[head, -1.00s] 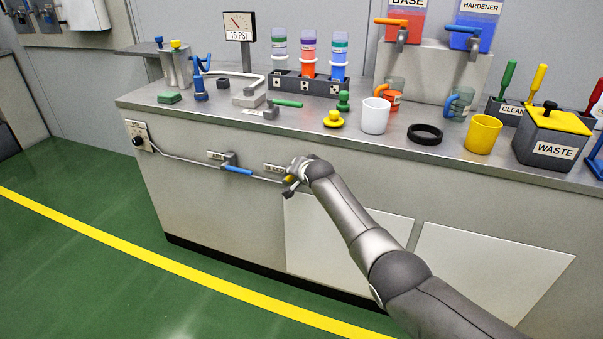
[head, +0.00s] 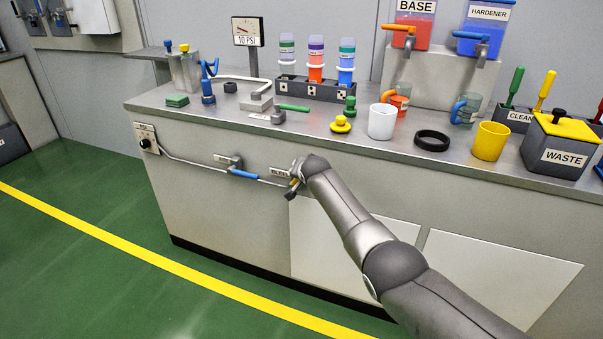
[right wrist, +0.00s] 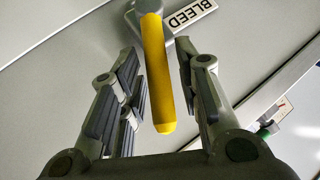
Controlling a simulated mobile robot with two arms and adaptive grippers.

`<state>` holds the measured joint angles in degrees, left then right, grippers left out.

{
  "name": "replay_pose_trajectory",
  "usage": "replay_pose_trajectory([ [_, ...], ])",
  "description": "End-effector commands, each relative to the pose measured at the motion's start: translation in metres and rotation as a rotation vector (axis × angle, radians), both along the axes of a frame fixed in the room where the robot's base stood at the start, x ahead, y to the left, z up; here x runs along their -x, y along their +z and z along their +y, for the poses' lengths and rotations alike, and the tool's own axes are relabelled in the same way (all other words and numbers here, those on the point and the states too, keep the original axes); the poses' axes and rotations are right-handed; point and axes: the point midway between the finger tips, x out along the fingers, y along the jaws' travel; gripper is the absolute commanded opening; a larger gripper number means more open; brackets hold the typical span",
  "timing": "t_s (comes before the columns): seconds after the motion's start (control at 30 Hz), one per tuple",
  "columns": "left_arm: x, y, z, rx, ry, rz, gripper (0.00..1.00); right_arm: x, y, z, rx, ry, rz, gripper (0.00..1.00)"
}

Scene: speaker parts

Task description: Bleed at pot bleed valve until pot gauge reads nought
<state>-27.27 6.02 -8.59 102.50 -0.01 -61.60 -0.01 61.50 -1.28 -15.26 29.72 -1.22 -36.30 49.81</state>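The pot gauge (head: 247,31) stands on a post at the back of the bench, and its plate reads 10 PSI. The bleed valve is on the pipe along the bench front, beside its BLEED label (right wrist: 194,16). Its yellow handle (right wrist: 157,75) is turned at an angle to the label. My right gripper (right wrist: 160,75) has its fingers apart, one on each side of the handle, with small gaps showing. In the head view my right gripper (head: 293,187) hides most of the valve. My left gripper is out of view.
The air valve's blue lever (head: 244,174) lies along the same pipe, left of my right gripper. A regulator knob (head: 146,143) is at the pipe's left end. Cups, bottles and a waste bin (head: 562,146) stand on the bench above. The floor in front is clear.

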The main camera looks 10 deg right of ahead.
Motion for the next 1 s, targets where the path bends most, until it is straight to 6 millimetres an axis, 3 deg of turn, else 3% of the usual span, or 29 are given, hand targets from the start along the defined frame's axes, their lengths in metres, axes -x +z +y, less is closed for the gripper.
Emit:
replay_pose_trajectory([
  [0.57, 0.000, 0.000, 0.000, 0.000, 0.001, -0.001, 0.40, 0.005, 0.005, 0.001, -0.002, 0.001, -0.003, 0.38],
  [1.0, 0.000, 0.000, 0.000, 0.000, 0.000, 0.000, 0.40, 0.034, 0.024, 0.001, 0.000, 0.000, -0.003, 0.38],
])
